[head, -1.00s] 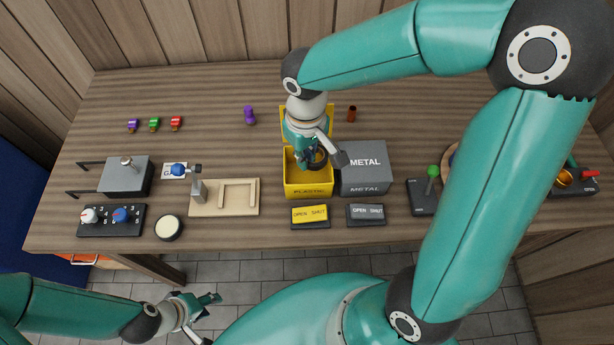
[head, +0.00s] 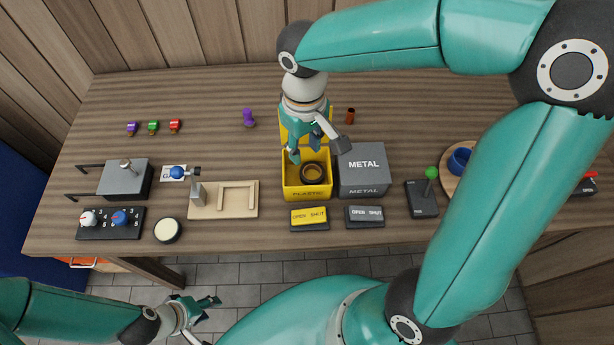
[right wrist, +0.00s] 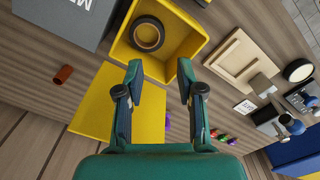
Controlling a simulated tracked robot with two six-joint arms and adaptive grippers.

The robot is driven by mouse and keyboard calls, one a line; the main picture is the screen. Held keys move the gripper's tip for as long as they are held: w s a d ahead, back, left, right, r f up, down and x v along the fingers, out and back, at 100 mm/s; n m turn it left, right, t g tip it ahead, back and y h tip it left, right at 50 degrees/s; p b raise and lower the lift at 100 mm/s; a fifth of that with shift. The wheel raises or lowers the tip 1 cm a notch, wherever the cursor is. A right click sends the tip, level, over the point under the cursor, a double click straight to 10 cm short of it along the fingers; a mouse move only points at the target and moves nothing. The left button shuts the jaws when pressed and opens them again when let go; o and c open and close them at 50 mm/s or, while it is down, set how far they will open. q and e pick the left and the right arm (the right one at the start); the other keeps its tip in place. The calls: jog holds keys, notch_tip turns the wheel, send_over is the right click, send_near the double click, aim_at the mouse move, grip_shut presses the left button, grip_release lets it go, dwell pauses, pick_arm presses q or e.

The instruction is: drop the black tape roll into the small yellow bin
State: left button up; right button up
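The black tape roll (head: 313,172) lies inside the small yellow bin (head: 306,193), which is marked PLASTIC and has its lid swung open at the back. In the right wrist view the roll (right wrist: 147,34) sits within the walls of the bin (right wrist: 196,48), apart from my fingers. My right gripper (head: 306,151) is above the back part of the bin. In the right wrist view its two fingers (right wrist: 158,80) are spread with nothing between them. My left gripper (head: 205,316) is low at the bottom left, away from the bench, with its fingers apart and empty.
A closed grey METAL bin (head: 363,172) stands right beside the yellow bin. Yellow (head: 310,217) and grey (head: 365,215) open/shut switches lie in front. A wooden fixture (head: 236,208) is to the left.

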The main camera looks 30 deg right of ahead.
notch_tip(320, 180, up, 7)
jog(key=shift+r, duration=0.2)
dwell(0.5)
